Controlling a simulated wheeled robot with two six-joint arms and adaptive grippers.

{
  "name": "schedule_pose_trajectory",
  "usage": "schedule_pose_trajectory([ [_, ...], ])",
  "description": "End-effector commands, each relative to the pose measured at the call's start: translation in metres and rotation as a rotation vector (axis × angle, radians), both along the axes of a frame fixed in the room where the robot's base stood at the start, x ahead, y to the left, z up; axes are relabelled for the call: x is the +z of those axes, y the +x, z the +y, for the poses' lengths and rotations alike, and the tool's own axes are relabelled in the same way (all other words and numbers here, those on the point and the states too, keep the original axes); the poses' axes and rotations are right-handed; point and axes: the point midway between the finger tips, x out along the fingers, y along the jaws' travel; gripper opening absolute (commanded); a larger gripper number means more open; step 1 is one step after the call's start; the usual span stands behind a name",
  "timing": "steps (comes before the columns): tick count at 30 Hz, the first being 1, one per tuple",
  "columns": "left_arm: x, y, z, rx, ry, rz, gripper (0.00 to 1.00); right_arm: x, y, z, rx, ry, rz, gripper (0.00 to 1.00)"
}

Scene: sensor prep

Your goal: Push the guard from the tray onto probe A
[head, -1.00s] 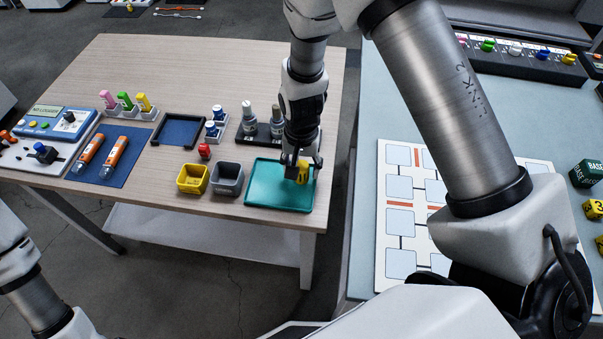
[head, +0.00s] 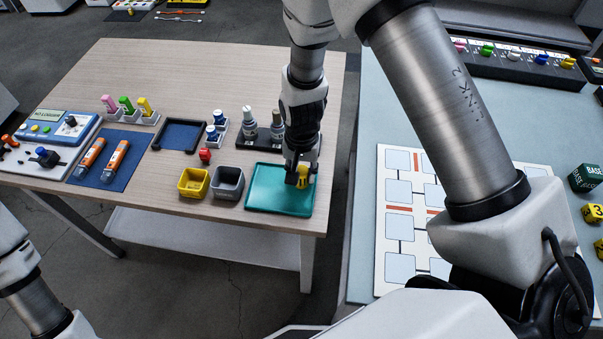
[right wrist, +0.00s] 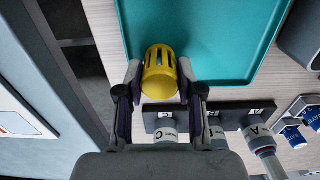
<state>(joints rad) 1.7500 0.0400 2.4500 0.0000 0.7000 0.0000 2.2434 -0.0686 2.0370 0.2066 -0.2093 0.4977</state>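The guard (head: 302,177) is a yellow slotted cap at the right part of the teal tray (head: 268,203). It also shows in the right wrist view (right wrist: 160,75). My right gripper (head: 300,172) is shut on the guard, with a fingertip against each side. Whether the guard is still touching the tray I cannot tell. A grey-and-white upright piece marked A, which looks like probe A (head: 249,121), stands in a black rack behind the tray; it shows in the right wrist view (right wrist: 257,134). My left gripper is out of view.
In the rack, another probe (head: 277,126) and one marked C (right wrist: 165,132) stand beside A. The table's right edge is close.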

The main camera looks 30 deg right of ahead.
Motion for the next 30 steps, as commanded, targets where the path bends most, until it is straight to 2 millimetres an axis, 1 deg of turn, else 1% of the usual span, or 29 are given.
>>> schedule_pose_trajectory([
  [5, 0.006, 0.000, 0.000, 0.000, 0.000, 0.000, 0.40, 0.006, 0.000, 0.000, 0.000, 0.000, 0.000, 0.17],
  [23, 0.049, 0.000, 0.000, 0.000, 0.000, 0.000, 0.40, 0.050, 0.000, 0.000, 0.000, 0.000, 0.000, 0.17],
  [30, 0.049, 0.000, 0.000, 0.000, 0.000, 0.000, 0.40, 0.050, 0.000, 0.000, 0.000, 0.000, 0.000, 0.17],
])
